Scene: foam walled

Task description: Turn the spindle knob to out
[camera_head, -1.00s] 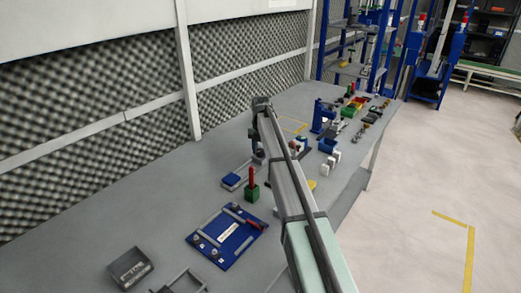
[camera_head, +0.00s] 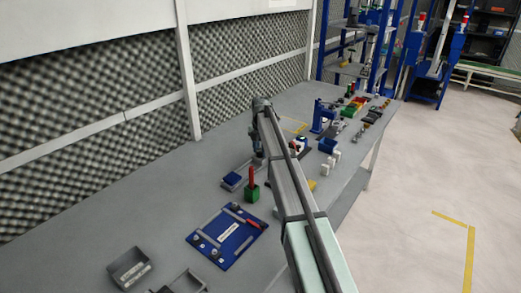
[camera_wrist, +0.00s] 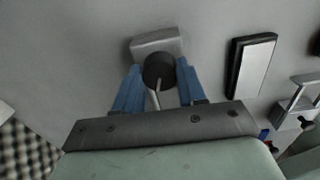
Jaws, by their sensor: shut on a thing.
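The spindle knob (camera_wrist: 159,69) shows in the wrist view as a dark round knob with a pale pointer line running down toward the gripper. It sits in front of a light grey block (camera_wrist: 158,42). My gripper (camera_wrist: 160,82) is shut on the knob, with one blue finger on its left and one on its right. In the head view my gripper (camera_head: 262,150) is at the far end of the arm, over the middle of the bench. The knob is hidden there behind my arm.
A white-topped dark block (camera_wrist: 252,65) lies to the right in the wrist view. In the head view a blue board (camera_head: 227,238), a green holder with a red item (camera_head: 252,190) and a grey bin (camera_head: 130,268) stand nearer. A foam wall (camera_head: 90,110) runs along the left.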

